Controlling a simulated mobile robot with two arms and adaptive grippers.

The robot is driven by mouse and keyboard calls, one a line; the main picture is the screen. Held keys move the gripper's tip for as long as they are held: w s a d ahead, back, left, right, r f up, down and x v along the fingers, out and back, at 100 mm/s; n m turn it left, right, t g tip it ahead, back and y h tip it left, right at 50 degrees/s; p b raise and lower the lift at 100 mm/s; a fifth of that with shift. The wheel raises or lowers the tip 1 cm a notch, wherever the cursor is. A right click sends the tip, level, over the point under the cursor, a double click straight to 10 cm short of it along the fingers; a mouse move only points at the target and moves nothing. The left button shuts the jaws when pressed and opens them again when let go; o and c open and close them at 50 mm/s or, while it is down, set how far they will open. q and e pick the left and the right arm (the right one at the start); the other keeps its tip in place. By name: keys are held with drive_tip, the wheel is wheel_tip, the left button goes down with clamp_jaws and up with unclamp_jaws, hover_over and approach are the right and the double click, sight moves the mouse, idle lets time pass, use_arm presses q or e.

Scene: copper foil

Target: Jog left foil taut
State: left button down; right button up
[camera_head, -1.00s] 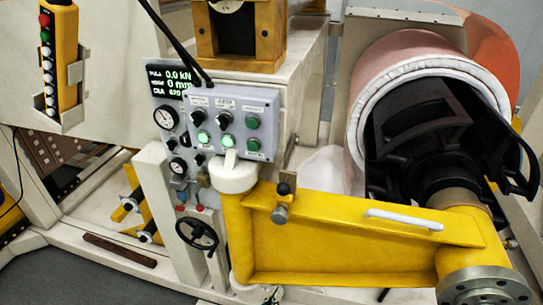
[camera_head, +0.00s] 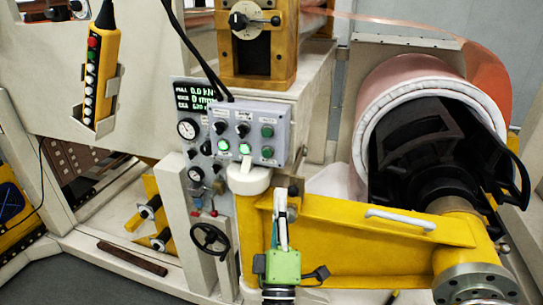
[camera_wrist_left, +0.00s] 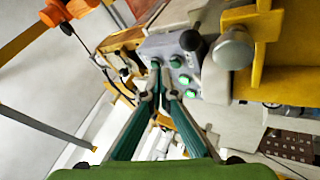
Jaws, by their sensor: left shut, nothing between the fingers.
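A grey control box (camera_head: 238,113) carries black selector knobs and several green buttons, two of them brightly lit in the head view. It also shows in the left wrist view (camera_wrist_left: 160,47), past my fingertips. Beside it a dark display (camera_head: 192,98) reads 0.0 kN and 0 mm. The copper foil (camera_head: 400,28) runs along the top right to the large roll (camera_head: 390,80). My left gripper (camera_head: 281,190) points upward in front of the yellow swing arm, below the control box. Its teal fingers are shut and empty; they also show in the left wrist view (camera_wrist_left: 162,75). My right gripper is out of view.
A yellow pendant (camera_head: 100,65) with a column of buttons hangs at the left. The yellow swing arm (camera_head: 350,235) with a white handle crosses the lower right. A black handwheel (camera_head: 209,239) and gauges sit left of my gripper. Grey floor is bare at the lower left.

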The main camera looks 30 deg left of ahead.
sight(267, 153)
use_arm(q)
drive_tip(key=shift+s+a+r+n+g+y, duration=1.95)
drive_tip(key=shift+a+n+g+y, duration=0.95)
drive_tip(key=shift+n, duration=1.1)
drive_tip(key=w+a+t+b, duration=0.1)
drive_tip(key=w, duration=0.7)
drive_tip(key=shift+w+a+y, duration=0.3)
drive_tip(key=shift+w+a, duration=0.05)
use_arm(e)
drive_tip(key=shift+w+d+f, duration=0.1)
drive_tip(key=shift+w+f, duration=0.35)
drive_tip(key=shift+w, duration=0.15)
use_arm(q)
drive_tip(key=shift+w, duration=0.3)
drive_tip(key=shift+w+a+r, duration=0.15)
drive_tip(key=shift+w, duration=0.2)
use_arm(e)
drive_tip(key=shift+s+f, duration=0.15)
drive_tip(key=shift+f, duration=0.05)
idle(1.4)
